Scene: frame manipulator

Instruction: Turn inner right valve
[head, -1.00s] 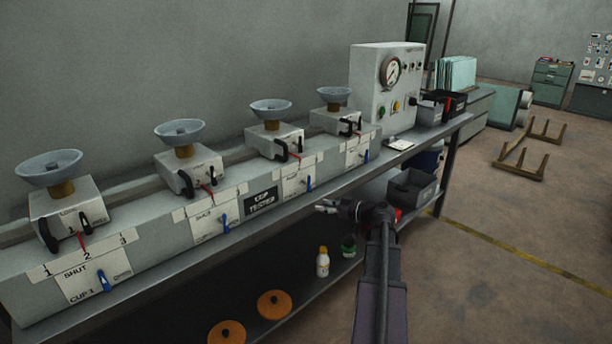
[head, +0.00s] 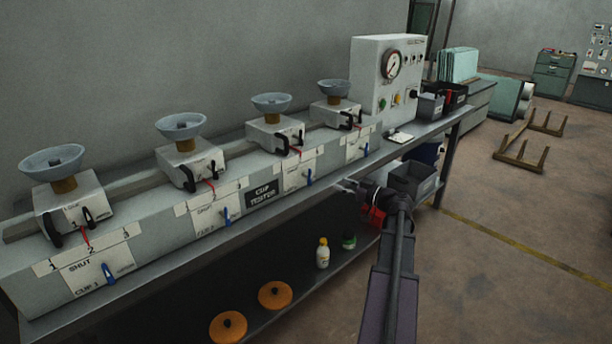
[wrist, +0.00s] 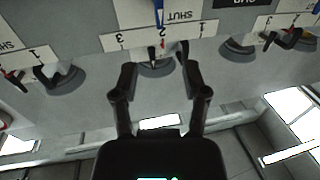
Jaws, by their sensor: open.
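The bench tester has a row of grey valve blocks with cups on top. The inner right block (head: 275,132) is third from the left, with black handles, a red pointer (head: 296,151) and a blue lever (head: 309,175) on the panel below. My gripper (head: 347,187) is open and empty in front of the bench edge, right of and apart from that blue lever. In the wrist view, my open fingers (wrist: 157,80) frame the inner right station, seen upside down, with its blue lever (wrist: 159,12) and SHUT label above them.
A gauge box (head: 385,75) and black bins (head: 430,105) stand at the bench's right end. A white bottle (head: 322,253), a green jar (head: 348,241) and orange discs (head: 275,294) are on the lower shelf.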

